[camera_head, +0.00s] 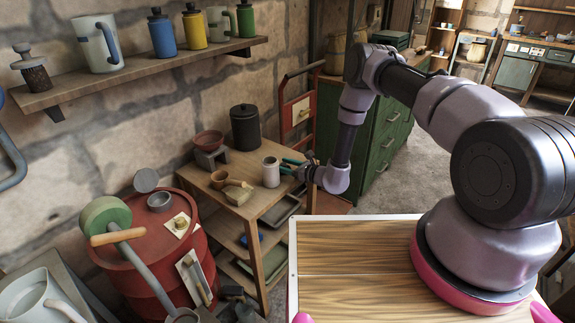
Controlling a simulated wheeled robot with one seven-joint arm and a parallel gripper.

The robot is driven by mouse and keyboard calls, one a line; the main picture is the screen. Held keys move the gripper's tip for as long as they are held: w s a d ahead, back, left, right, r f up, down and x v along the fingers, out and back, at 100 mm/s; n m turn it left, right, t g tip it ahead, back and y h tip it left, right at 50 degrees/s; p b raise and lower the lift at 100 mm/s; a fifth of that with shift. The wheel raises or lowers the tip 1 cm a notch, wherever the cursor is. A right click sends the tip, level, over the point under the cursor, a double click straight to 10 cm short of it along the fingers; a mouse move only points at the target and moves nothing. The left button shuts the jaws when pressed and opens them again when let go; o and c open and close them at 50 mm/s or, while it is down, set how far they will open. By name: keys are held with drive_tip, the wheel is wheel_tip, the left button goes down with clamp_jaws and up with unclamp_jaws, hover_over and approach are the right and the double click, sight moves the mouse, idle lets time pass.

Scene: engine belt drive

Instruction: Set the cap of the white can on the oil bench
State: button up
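A small white can (271,173) stands upright on the wooden bench (254,206) against the wall. I cannot make out a separate cap for this can. Larger white cans stand on the wall shelf (100,43) and at the lower left (37,299), so which one is meant is unclear.
The bench also holds a dark lidded canister (245,128), a reddish bowl (208,140) on a grey block and small wooden items (235,192). A red drum (150,240) with tools on top stands left. A green cabinet (385,140) stands behind my arm.

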drive_tip(key=v, duration=1.2)
drive_tip(key=a+r+n+g+y, duration=0.3)
drive_tip(key=r+n+g, duration=0.3)
drive_tip(key=r, duration=1.3)
drive_tip(key=s+r+n+g+h, duration=0.1)
drive_tip(key=s+r+n+g, duration=0.2)
drive_tip(key=r, duration=0.4)
drive_tip(key=s+r+n+g+h, duration=0.1)
drive_tip(key=s+r+n, duration=0.2)
drive_tip(key=r+n, duration=0.35)
drive_tip(key=s+d+r+n+t+h, duration=0.6)
drive_tip(key=s+d+r+h, duration=0.5)
drive_tip(key=s+d+r, duration=0.8)
wheel_tip(320, 180, up, 2)
drive_tip(key=shift+s+r+t+h, duration=0.1)
drive_tip(key=shift+s+t+h, duration=0.3)
drive_tip(key=shift+s+t, duration=0.35)
